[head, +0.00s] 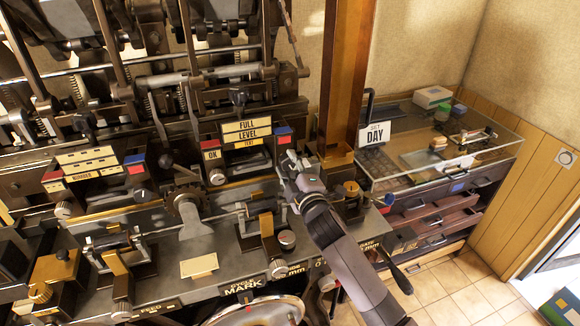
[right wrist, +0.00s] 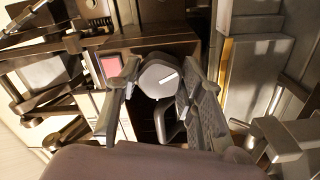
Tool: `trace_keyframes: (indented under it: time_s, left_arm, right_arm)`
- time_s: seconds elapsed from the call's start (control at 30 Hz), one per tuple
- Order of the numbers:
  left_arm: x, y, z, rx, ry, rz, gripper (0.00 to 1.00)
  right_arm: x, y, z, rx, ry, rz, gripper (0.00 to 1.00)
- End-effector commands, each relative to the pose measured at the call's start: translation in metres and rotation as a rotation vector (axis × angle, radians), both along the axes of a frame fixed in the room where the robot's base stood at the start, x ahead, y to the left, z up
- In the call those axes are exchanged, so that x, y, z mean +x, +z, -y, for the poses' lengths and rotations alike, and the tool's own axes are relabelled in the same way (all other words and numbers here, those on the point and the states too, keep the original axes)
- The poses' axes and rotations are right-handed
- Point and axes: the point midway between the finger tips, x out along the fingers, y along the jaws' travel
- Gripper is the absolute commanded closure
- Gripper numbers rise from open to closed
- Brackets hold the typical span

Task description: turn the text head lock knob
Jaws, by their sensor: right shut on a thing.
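In the right wrist view a round grey knob (right wrist: 158,78) with a white pointer line sits between the two fingers of my right gripper (right wrist: 160,95). The line slants up to the right. The fingers are shut on the knob from both sides. In the head view my right gripper (head: 293,168) is at the machine, to the right of the text head (head: 241,140) with the FULL LEVEL plates. The gripper hides what it holds there. My left gripper is not in view.
A number head (head: 97,178) with another knob (head: 63,210) stands at left. An orange post (head: 343,85) rises just behind my right gripper. A DAY sign (head: 374,134) and a glass-topped cabinet (head: 480,150) stand at right. In the wrist view a red square (right wrist: 110,65) is beside the knob.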

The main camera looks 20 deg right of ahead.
Motion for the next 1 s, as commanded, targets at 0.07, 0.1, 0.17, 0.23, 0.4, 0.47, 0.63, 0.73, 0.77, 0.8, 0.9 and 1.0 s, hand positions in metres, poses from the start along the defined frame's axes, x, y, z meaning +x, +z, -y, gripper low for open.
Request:
trace_keyframes:
  time_s: [0.07, 0.1, 0.17, 0.23, 0.4, 0.47, 0.63, 0.73, 0.77, 0.8, 0.9, 1.0]
  left_arm:
    - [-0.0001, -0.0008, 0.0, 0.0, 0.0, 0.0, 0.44]
    - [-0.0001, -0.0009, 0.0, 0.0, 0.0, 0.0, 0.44]
    - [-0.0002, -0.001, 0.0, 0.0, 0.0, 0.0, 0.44]
    - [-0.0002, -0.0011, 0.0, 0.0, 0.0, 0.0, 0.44]
    - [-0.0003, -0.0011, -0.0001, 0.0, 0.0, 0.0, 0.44]
    - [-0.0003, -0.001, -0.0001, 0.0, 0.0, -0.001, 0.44]
    - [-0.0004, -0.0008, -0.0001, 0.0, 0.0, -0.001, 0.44]
    - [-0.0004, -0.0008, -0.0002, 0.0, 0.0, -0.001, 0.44]
    - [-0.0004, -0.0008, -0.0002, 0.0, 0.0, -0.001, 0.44]
    - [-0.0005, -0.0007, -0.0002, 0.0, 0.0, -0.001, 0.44]
    - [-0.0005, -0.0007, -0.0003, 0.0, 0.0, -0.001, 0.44]
    - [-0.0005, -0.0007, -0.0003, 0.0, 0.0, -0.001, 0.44]
  right_arm:
    - [-0.0003, -0.0021, -0.0002, 0.074, -0.001, -0.006, 0.92]
    - [-0.0004, -0.0023, -0.0001, 0.11, -0.001, -0.007, 0.92]
    - [-0.0004, -0.0022, 0.0, 0.164, -0.001, -0.009, 0.92]
    - [-0.0004, -0.0023, -0.0004, 0.225, -0.001, -0.011, 0.92]
    - [-0.0003, -0.0025, -0.0002, 0.352, -0.002, -0.016, 0.92]
    - [-0.0003, -0.0026, -0.0005, 0.391, -0.002, -0.017, 0.92]
    - [-0.0003, -0.0028, -0.0004, 0.472, -0.001, -0.021, 0.92]
    - [-0.0003, -0.0029, -0.0004, 0.506, -0.001, -0.022, 0.92]
    - [-0.0003, -0.003, -0.0004, 0.513, -0.001, -0.022, 0.92]
    - [-0.0003, -0.003, -0.0004, 0.521, -0.001, -0.023, 0.92]
    - [-0.0003, -0.0032, -0.0004, 0.535, -0.002, -0.023, 0.92]
    - [-0.0003, -0.0033, -0.0004, 0.543, -0.002, -0.024, 0.92]
